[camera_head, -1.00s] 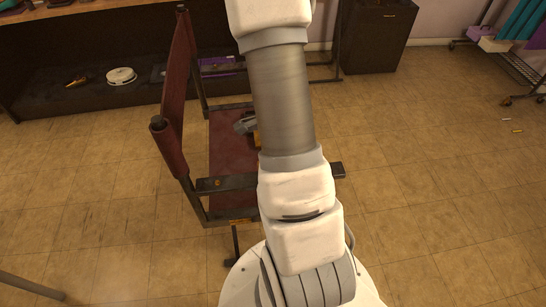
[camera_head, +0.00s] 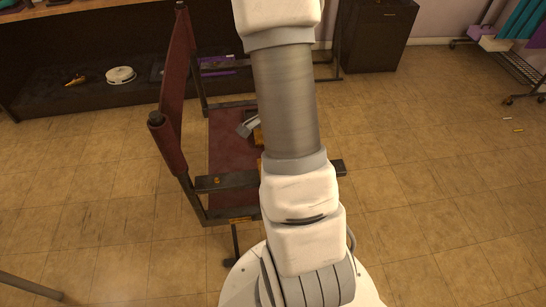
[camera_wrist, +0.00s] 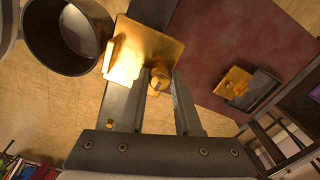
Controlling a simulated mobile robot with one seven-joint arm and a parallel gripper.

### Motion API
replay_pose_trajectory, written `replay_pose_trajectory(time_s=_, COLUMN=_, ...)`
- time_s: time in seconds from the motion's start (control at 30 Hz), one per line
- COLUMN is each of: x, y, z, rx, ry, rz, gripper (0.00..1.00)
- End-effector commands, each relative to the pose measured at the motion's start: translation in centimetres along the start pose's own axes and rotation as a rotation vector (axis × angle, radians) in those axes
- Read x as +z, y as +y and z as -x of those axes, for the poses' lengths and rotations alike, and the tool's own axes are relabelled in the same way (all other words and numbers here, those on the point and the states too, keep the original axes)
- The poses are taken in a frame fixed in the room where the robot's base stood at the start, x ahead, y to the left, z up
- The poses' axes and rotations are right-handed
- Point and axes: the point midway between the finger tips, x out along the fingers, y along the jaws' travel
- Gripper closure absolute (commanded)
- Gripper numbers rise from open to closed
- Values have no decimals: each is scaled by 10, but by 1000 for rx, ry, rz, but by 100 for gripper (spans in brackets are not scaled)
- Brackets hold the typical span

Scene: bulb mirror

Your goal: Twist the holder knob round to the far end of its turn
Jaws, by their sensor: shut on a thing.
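The holder knob (camera_wrist: 158,78) is a small round brass-coloured piece in the wrist view. It sits at the near edge of a brass-coloured plate (camera_wrist: 138,45), which lies against a dark bar. My gripper (camera_wrist: 159,88) has one finger on each side of the knob and is shut on it. A dark round cup-shaped part (camera_wrist: 68,35) is beside the plate on the left. In the head view my arm hides the gripper and the knob.
A folding chair has a dark red seat (camera_head: 230,150) and dark arm bars (camera_head: 225,184). On the seat lies another brass-coloured piece with a dark block (camera_wrist: 235,87). A dark cabinet (camera_head: 378,35) stands behind.

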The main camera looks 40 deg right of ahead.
Motion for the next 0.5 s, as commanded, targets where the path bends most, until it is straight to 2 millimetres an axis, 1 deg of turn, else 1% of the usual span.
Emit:
replay_pose_trajectory(time_s=0.17, x=-1, y=-1, z=0, rx=-4, ry=1, rz=51, gripper=100)
replay_pose_trajectory(time_s=0.4, x=-1, y=-2, z=-1, rx=-5, ry=2, rz=256, gripper=100)
replay_pose_trajectory(time_s=0.5, x=-1, y=-2, z=0, rx=-4, ry=2, rz=318, gripper=100)
